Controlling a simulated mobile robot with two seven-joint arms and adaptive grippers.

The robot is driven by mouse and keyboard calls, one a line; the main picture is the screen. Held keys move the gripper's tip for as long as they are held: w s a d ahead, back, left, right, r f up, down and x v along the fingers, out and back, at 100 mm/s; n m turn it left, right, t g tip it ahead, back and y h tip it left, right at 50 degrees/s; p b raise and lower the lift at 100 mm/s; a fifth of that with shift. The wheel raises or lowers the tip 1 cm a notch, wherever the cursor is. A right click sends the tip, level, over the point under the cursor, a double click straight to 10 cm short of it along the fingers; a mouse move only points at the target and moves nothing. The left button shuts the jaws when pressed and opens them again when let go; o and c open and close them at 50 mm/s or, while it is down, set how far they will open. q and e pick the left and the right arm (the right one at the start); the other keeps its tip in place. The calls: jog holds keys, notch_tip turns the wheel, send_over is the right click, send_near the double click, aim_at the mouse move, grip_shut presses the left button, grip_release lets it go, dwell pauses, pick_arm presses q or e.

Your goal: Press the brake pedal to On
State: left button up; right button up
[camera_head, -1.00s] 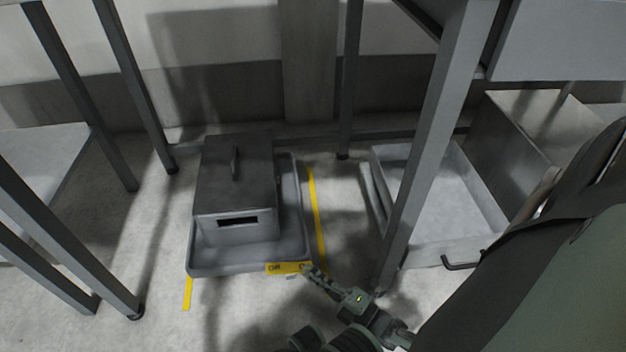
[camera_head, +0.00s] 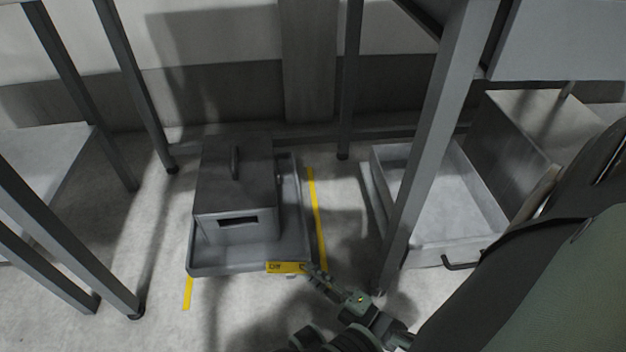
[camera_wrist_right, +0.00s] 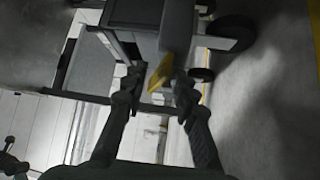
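The yellow brake pedal (camera_head: 284,267) is a narrow bar at the front edge of a low grey tray-like base. "Off" is readable on its left part. My right gripper (camera_head: 313,270) is at the bar's right end and covers part of it. In the right wrist view the yellow pedal (camera_wrist_right: 160,74) shows between and beyond the two fingertips of my right gripper (camera_wrist_right: 158,88), which stand apart. I cannot tell whether a finger touches the pedal. My left gripper is not in view.
A grey box with a handle (camera_head: 235,185) stands on the low base (camera_head: 230,265). Yellow floor lines (camera_head: 317,220) run beside it. A table leg (camera_head: 430,150) rises just right of my gripper. A shallow metal tray (camera_head: 440,190) lies behind that leg.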

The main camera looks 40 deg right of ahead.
jog(key=v, duration=1.1)
jog(key=shift+s, duration=0.4)
jog(key=shift+d, duration=0.1)
